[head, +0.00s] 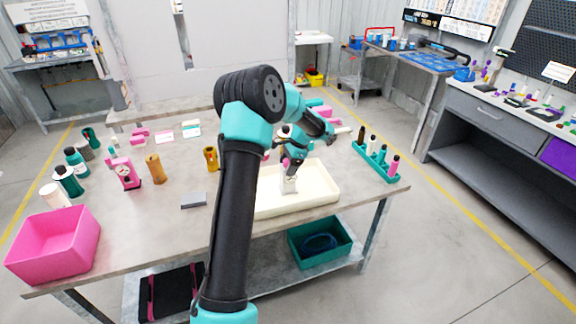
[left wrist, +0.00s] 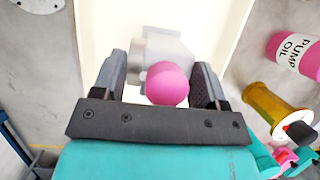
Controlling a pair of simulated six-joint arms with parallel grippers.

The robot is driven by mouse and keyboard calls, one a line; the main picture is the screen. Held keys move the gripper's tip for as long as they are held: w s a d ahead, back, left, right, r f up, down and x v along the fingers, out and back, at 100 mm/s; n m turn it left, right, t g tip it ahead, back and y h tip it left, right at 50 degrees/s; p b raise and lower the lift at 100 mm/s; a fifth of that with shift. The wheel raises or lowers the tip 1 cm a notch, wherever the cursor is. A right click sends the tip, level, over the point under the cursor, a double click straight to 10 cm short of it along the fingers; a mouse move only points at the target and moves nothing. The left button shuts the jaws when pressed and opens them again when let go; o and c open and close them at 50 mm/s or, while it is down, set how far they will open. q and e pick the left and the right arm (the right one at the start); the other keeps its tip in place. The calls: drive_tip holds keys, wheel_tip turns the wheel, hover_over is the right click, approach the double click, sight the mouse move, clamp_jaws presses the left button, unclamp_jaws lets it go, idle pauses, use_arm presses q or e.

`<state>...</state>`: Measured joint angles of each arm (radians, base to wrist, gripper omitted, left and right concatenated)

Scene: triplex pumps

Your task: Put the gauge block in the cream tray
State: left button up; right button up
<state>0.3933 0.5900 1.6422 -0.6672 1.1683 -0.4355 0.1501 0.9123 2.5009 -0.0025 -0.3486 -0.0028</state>
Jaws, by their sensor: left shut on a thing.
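My left gripper (head: 290,173) is over the cream tray (head: 322,184), at its left-middle part. It is shut on a pale grey block with a round pink part, which I take to be the gauge block (head: 289,187). In the left wrist view the block (left wrist: 165,48) and its pink ball sit between the two fingers (left wrist: 163,85), with the tray (left wrist: 97,38) behind. The block is inside the tray's outline; I cannot tell whether it touches the tray floor. My arm hides the tray's left end. My right gripper is not in view.
A flat grey block (head: 194,201) lies left of the tray. A teal rack (head: 376,162) with several bottles stands right of it. A pink bin (head: 53,244) is at the table's left front corner. Brass cylinders (head: 156,169) and a pink gauge device (head: 124,172) stand at left.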

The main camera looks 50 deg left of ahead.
use_arm(q)
drive_tip(key=o, duration=1.6)
drive_tip(key=shift+f, duration=0.1)
drive_tip(key=shift+c, duration=0.2)
drive_tip(key=v, duration=1.2)
